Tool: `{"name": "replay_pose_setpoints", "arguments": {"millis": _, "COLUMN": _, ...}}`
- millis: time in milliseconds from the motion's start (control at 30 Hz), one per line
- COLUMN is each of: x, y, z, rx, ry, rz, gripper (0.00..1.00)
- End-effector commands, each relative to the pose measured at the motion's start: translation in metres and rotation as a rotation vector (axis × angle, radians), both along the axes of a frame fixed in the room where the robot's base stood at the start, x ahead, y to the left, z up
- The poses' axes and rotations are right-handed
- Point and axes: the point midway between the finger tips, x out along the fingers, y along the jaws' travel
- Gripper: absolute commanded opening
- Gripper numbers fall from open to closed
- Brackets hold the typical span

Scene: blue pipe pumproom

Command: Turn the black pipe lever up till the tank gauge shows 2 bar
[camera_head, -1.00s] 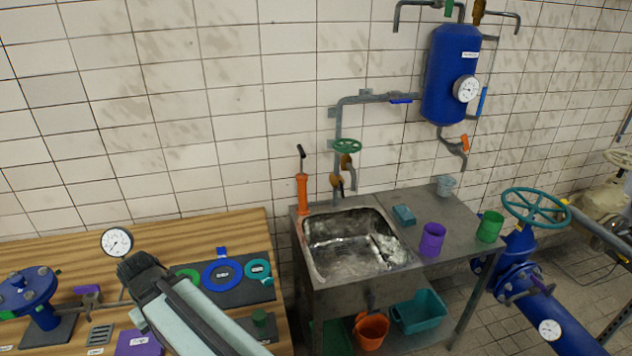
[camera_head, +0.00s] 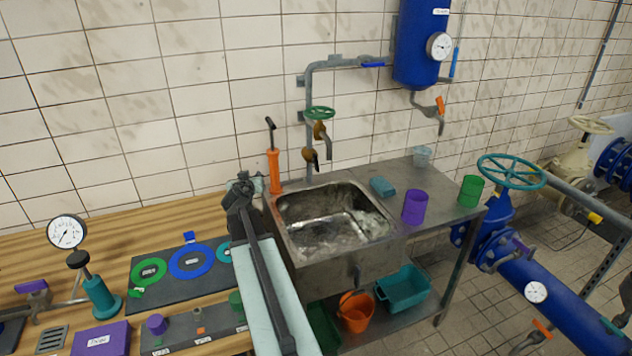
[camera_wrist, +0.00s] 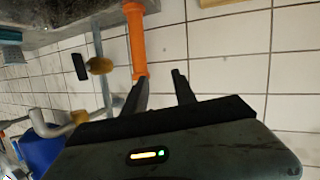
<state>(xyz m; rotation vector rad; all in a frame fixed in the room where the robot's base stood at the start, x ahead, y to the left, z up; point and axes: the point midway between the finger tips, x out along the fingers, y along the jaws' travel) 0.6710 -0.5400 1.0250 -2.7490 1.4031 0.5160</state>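A short black lever (camera_wrist: 80,66) shows beside a brass fitting (camera_wrist: 100,65) in the wrist view. This appears to be the lower brass fitting (camera_head: 311,154) on the wall pipe in the head view, where its dark end points down. The blue tank (camera_head: 420,45) hangs on the wall at upper right with a round white gauge (camera_head: 439,46); its reading is too small to tell. My gripper (camera_head: 243,180) is left of the sink, apart from the lever. In the wrist view my gripper (camera_wrist: 160,79) has its fingers apart with nothing between them.
An orange hand pump (camera_head: 274,170) with a black handle stands between my gripper and the fitting. A green handwheel (camera_head: 319,112) sits just above. The sink (camera_head: 335,220) is right of my arm; the workbench (camera_head: 60,245) with a gauge stand is left.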

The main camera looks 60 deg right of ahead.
Motion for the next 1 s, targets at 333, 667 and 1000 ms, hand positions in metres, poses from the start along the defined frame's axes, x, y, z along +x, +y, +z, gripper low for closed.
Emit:
{"name": "replay_pose_setpoints", "arguments": {"millis": 333, "x": -0.137, "y": -0.209, "z": -0.027, "rx": -0.261, "ry": -0.209, "rz": 0.273, "gripper": 0.33}}
{"name": "replay_pose_setpoints", "arguments": {"millis": 667, "x": -0.156, "y": -0.220, "z": -0.037, "rx": -0.230, "ry": -0.192, "rz": 0.335, "gripper": 0.33}}
{"name": "replay_pose_setpoints", "arguments": {"millis": 1000, "x": -0.113, "y": -0.253, "z": -0.037, "rx": -0.232, "ry": -0.193, "rz": 0.334, "gripper": 0.33}}
